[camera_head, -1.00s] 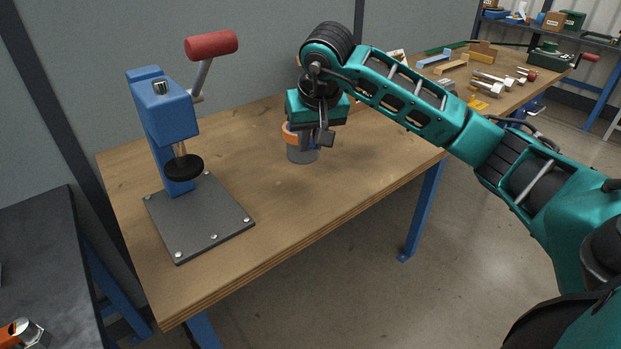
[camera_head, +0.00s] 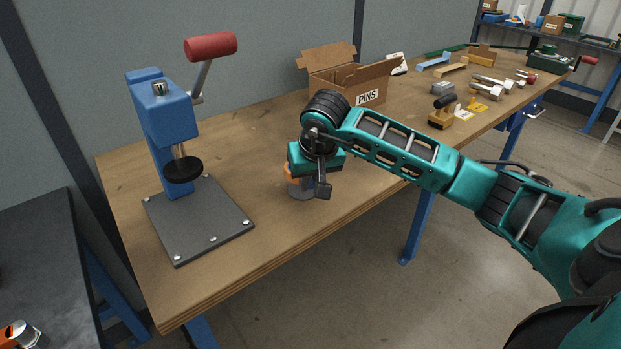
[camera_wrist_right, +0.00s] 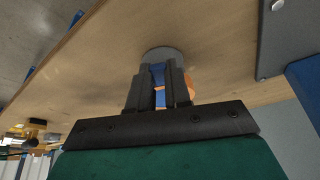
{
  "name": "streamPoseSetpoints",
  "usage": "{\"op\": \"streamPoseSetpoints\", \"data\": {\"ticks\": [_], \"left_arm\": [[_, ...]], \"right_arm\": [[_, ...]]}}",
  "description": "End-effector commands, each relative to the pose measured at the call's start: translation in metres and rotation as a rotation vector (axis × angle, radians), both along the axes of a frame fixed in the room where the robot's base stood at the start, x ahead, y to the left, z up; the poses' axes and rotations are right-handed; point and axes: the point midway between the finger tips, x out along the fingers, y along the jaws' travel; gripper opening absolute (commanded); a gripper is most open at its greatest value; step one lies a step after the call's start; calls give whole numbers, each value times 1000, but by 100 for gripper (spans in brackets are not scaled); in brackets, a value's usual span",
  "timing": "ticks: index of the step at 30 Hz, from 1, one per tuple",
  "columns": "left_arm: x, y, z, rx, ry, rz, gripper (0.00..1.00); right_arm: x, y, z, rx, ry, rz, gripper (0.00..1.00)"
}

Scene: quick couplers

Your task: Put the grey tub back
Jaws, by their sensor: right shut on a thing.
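The grey tub (camera_head: 300,191) shows in the head view below my right gripper (camera_head: 310,180), over the front part of the wooden bench. Something orange shows at its upper part, mostly hidden by the gripper. In the right wrist view the grey tub (camera_wrist_right: 163,53) shows past the fingertips, with orange and blue bits between and beside the fingers. My right gripper (camera_wrist_right: 160,85) is shut on the tub. I cannot tell whether the tub touches the bench top. My left gripper is not in view.
A blue press (camera_head: 165,110) with a red handle and a dark base plate (camera_head: 200,220) stands to the left. A cardboard box marked PINS (camera_head: 345,82) stands behind. Several fittings and tools lie at the right. The bench (camera_head: 255,135) between press and box is clear.

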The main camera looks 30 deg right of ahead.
Motion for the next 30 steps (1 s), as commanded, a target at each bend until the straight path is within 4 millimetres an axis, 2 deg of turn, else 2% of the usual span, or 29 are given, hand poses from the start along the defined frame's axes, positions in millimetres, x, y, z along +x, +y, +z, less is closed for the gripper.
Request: {"op": "streamPoseSetpoints", "data": {"ticks": [1,9,19,23,30], "left_arm": [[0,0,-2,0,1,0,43],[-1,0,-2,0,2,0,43],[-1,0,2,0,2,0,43],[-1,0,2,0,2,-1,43],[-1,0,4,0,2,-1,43]], "right_arm": [[0,0,-2,-1,0,0,19],[0,0,-1,0,0,0,43],[0,0,5,1,-1,0,43],[-7,2,25,-1,-6,1,43],[-27,8,74,0,-6,1,43]]}}
